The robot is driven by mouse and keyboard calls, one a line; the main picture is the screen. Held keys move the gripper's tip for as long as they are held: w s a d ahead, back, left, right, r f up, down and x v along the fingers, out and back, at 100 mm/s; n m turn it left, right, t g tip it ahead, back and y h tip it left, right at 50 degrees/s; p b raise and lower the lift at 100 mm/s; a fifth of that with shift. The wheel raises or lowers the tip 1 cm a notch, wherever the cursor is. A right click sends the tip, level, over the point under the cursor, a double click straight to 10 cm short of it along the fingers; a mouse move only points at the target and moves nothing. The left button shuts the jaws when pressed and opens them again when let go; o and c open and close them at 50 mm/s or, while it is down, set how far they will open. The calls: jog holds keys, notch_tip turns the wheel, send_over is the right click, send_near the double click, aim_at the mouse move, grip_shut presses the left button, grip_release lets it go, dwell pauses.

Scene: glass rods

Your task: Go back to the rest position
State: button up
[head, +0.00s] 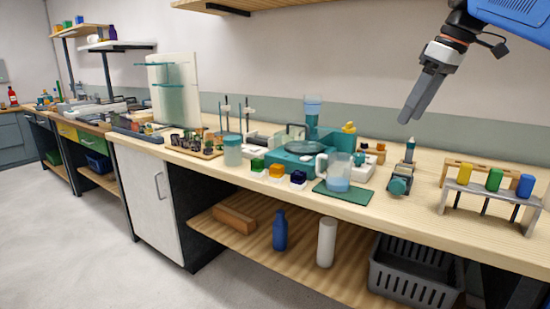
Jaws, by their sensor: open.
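My gripper (408,117) shows at the upper right in the head view, at the end of my blue and black arm. Its grey fingers point down and to the left, well above the wooden bench (440,233). It is open, though the fingers overlap from this angle. Nothing shows between the fingers, and they touch nothing.
Below stand a small teal and grey instrument (401,180), a clear jug (337,174) on a green mat (344,193) and a rack (487,205) with yellow, green and blue capped tubes. A wooden shelf (265,4) hangs at the top. Air around my gripper is free.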

jog(key=s+a+f+m+h, duration=0.1)
jog(key=s+f+m, duration=0.2)
jog(key=s+f, duration=0.5)
jog(key=s+a+f+m+t+h, duration=0.1)
jog(key=s+f, duration=0.7)
jog(key=f, duration=0.8)
jog(key=s+a+f+m+t+h, duration=0.1)
jog(key=s+f+m, duration=0.3)
jog(key=s+f, duration=0.4)
notch_tip(320, 180, down, 5)
jog(key=shift+s+a+r+m, duration=0.1)
jog(key=shift+s+a+m, duration=0.1)
jog(key=shift+s+m, duration=0.15)
